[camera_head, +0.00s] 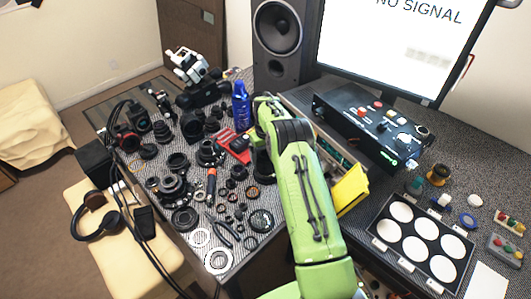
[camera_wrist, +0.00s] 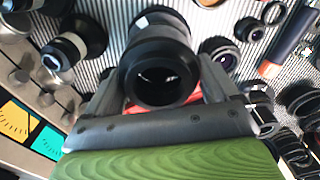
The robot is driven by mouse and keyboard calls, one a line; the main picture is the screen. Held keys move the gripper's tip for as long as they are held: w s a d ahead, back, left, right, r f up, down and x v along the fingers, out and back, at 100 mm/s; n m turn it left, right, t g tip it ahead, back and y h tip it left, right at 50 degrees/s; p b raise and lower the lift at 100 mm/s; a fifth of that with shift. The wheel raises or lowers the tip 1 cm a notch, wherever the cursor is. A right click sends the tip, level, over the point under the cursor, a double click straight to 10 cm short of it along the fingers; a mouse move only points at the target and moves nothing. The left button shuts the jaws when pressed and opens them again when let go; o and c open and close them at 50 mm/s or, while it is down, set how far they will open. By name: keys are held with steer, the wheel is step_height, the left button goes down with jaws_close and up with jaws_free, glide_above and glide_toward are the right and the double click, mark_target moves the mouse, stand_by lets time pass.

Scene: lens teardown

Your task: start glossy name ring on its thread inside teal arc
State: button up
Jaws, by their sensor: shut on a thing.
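In the wrist view, my gripper (camera_wrist: 161,76) has its two grey fingers on either side of a glossy black ring (camera_wrist: 160,92). The ring is at the near end of a dark lens barrel (camera_wrist: 158,42) that stands on the striped mat. Whether the ring only rests on the barrel or sits in its thread, I cannot tell. A teal patch (camera_wrist: 48,140) with dark tick marks shows at the lower left, beside a yellow patch (camera_wrist: 14,122). In the head view my green arm hides the gripper, the ring and most of the barrel.
Many black lens parts (camera_head: 172,187) crowd the table left of my arm. A blue spray can (camera_head: 241,106) and a speaker (camera_head: 281,40) stand behind. A black control box (camera_head: 368,128), a yellow panel (camera_head: 351,188) and a tray of white discs (camera_head: 421,243) lie to the right.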

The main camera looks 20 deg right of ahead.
steer(key=shift+f+b, duration=0.65)
steer(key=shift+f, duration=0.55)
steer(key=shift+f+b, duration=0.3)
steer(key=shift+b, duration=0.1)
stand_by(1.2)
steer(key=o, duration=0.8)
steer(key=shift+r, duration=0.1)
step_height(320, 180, up, 16)
steer(key=p, duration=0.3)
